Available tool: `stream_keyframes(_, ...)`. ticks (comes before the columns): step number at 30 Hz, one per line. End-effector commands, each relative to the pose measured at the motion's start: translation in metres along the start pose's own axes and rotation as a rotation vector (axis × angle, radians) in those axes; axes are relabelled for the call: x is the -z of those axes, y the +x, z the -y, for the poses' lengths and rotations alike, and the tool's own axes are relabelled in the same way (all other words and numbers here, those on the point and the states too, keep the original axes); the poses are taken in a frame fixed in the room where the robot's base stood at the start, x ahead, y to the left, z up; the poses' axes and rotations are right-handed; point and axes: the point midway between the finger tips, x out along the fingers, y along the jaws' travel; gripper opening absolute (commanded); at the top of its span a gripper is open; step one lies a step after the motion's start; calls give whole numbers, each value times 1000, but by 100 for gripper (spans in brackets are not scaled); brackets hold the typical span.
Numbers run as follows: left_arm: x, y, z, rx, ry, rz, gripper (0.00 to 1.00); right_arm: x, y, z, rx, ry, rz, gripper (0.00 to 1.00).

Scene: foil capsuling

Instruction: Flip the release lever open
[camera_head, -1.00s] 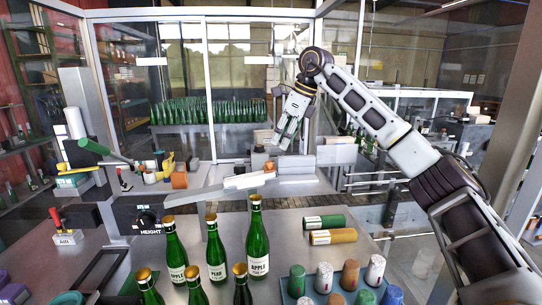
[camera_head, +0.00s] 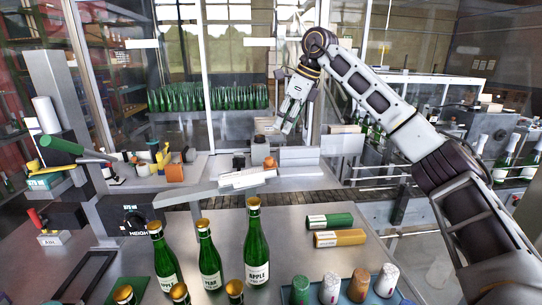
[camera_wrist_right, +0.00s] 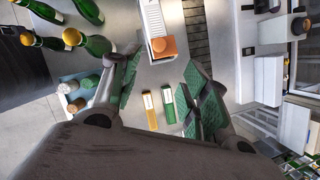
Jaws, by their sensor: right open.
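Several levers show at the left of the head view, and I cannot tell which is the release lever. My right gripper (camera_head: 286,127) is open and empty, raised above the bench to the right of all three. Its spread green-padded fingers (camera_wrist_right: 160,88) also show in the wrist view, with an orange cap-shaped part (camera_wrist_right: 163,47) beyond them. My left gripper is out of view.
Green bottles (camera_head: 257,250) with gold tops stand at the front. A green roll (camera_head: 330,221) and an amber roll (camera_head: 340,238) lie right of them. Coloured foil capsules (camera_head: 387,280) stand at the front edge. A HEIGHT dial box (camera_head: 132,217) stands left. Glass panels stand behind.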

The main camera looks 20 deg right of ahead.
Motion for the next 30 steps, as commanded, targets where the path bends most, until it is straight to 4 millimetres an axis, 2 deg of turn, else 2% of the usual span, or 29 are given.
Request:
stream_keyframes(8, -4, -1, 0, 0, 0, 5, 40, 0, 3, 0, 0, 0, -1, 46)
stream_keyframes(14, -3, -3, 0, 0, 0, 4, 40, 0, 15, 0, 0, -1, -2, 46)
stream_keyframes(30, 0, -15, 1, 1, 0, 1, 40, 0, 82, 0, -2, 1, -2, 46)
